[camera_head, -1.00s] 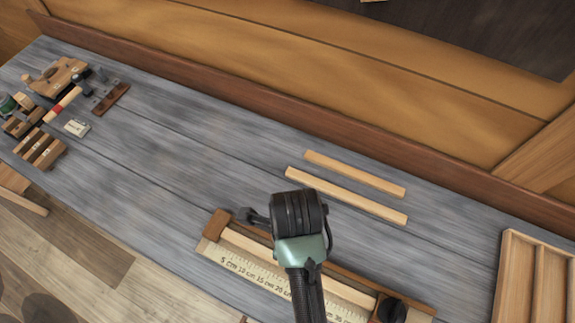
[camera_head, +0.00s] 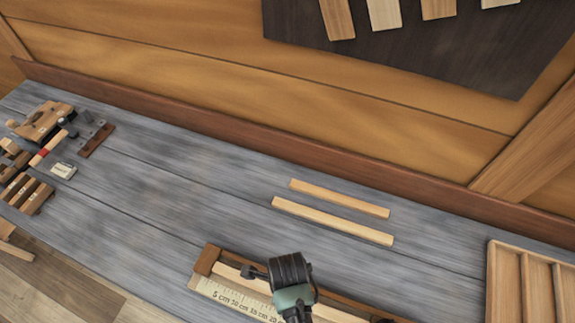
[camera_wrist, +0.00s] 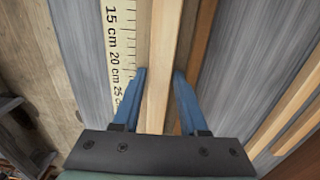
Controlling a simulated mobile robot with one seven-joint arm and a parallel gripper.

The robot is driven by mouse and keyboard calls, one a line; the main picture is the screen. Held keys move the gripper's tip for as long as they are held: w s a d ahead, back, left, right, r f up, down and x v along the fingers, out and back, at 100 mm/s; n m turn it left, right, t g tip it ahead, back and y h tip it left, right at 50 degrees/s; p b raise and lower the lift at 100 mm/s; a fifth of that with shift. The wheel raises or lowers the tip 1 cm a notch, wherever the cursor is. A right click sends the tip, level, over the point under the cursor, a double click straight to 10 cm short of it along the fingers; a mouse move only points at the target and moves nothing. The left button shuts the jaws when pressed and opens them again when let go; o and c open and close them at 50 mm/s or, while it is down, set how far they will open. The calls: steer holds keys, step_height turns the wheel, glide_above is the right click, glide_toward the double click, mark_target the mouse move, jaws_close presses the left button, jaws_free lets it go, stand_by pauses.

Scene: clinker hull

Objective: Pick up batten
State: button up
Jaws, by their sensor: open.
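A pale batten (camera_wrist: 161,60) lies along a measuring jig with a ruler scale (camera_wrist: 117,50) in the wrist view. My gripper (camera_wrist: 160,73) is open, with one blue finger on each side of this batten. Whether the fingers touch it I cannot tell. In the head view my wrist (camera_head: 292,278) hides the middle of the jig and the batten; the batten's left end (camera_head: 230,274) shows by the jig's brown end block (camera_head: 207,260). Two more battens, a shorter one (camera_head: 340,198) and a longer one (camera_head: 333,221), lie loose behind the jig.
A divided wooden tray (camera_head: 492,285) stands at the right. Tools and small wooden blocks, among them a plane (camera_head: 40,120), lie at the far left. A raised brown ledge (camera_head: 250,135) runs along the bench's back. The grey bench (camera_head: 170,185) between is clear.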

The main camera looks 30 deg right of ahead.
steer(key=shift+c, duration=0.3)
jaws_close()
steer(key=shift+r, duration=0.1)
